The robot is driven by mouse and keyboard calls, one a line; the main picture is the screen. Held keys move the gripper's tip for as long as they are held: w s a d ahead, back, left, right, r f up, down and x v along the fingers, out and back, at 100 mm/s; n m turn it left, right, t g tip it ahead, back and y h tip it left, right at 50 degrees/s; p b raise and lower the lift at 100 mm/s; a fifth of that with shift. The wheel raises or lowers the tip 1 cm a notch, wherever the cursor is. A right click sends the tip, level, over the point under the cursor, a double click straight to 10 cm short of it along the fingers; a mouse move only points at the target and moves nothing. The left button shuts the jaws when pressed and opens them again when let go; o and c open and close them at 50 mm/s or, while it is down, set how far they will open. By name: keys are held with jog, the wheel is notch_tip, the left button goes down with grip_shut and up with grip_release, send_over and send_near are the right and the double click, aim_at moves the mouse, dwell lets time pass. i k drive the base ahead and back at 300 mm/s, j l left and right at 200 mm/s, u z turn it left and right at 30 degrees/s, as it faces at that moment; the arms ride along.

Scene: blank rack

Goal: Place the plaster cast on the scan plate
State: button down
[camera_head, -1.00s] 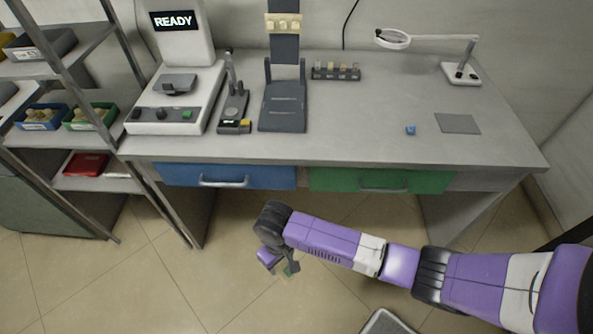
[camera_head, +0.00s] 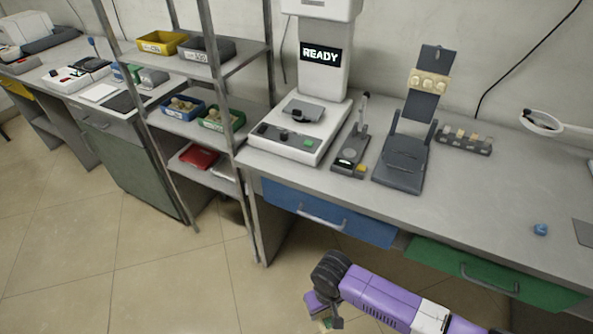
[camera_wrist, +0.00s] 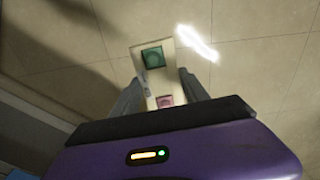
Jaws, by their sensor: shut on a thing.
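The machine with the READY display (camera_head: 320,54) stands on the bench. A small dark grey plate (camera_head: 303,110) sits on its base and looks bare; I take this for the scan plate. My gripper (camera_head: 325,318) is low in front of the bench, well below and apart from that machine. In the wrist view my gripper (camera_wrist: 160,92) is shut on a cream block (camera_wrist: 154,82) with a green square and a pink patch. I cannot tell whether this block is the plaster cast. Small yellowish pieces (camera_head: 183,104) lie in the blue tray on the shelf rack.
The metal shelf rack (camera_head: 200,70) stands left of the bench, with a green tray (camera_head: 222,118) and a red item (camera_head: 199,156). A dark stand (camera_head: 405,160) is right of the machine. The blue drawer (camera_head: 327,212) and green drawer (camera_head: 490,275) are shut. Floor at left is clear.

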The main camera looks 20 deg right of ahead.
aim_at(305, 107)
jog(key=i+j, duration=0.55)
jog(key=i, duration=0.15)
jog(key=i+j, duration=0.6)
jog(key=i, duration=0.1)
